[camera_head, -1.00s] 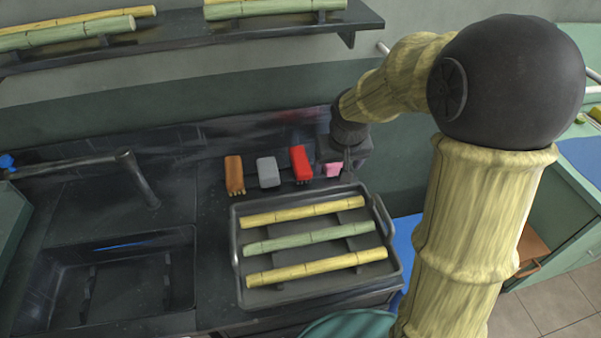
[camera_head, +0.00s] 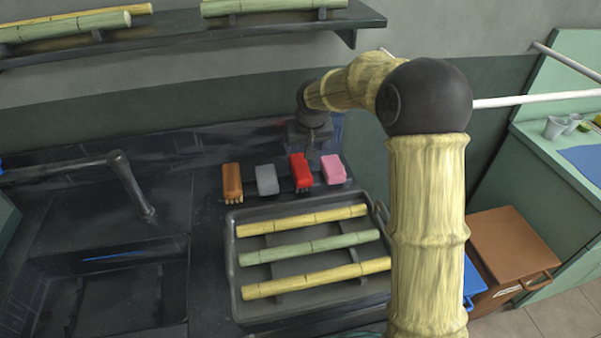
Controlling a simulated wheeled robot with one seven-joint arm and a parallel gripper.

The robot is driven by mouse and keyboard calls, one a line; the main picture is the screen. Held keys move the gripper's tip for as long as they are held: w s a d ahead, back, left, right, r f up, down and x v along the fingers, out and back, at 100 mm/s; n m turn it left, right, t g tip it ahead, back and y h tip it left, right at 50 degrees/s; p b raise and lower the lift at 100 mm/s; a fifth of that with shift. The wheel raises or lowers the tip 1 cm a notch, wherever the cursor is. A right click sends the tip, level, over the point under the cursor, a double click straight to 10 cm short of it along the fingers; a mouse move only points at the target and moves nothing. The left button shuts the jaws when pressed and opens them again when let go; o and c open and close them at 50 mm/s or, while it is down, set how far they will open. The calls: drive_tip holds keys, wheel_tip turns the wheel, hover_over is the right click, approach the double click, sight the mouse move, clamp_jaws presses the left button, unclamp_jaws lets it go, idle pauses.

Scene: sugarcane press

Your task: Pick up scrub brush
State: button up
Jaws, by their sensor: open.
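A row of small blocks lies on the dark counter behind the tray. The brown block (camera_head: 232,181) at the left has pale bristles along its lower edge and looks like a scrub brush.
A grey block (camera_head: 267,180) and a pink block (camera_head: 333,169) lie in the same row. A dark tray (camera_head: 234,268) with three cane pieces is in front. The sink (camera_head: 120,298) and tap (camera_head: 131,183) are at left. A shelf (camera_head: 270,24) with cane runs above.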

sight(301, 166)
drive_tip(key=x, duration=1)
drive_tip(key=shift+w+a+f, duration=0.1)
drive_tip(key=shift+w, duration=0.05)
drive_tip(key=shift+w+f, duration=0.2)
drive_tip(key=shift+f, duration=0.25)
drive_tip(key=x, duration=0.3)
drive_tip(key=shift+a+f+p, duration=0.2)
drive_tip(key=shift+a+p, duration=0.1)
drive_tip(key=shift+p, duration=0.05)
drive_tip(key=shift+f, duration=0.25)
drive_tip(key=shift+w+d, duration=0.1)
drive_tip(key=shift+d, duration=0.05)
drive_tip(key=shift+f, duration=0.3)
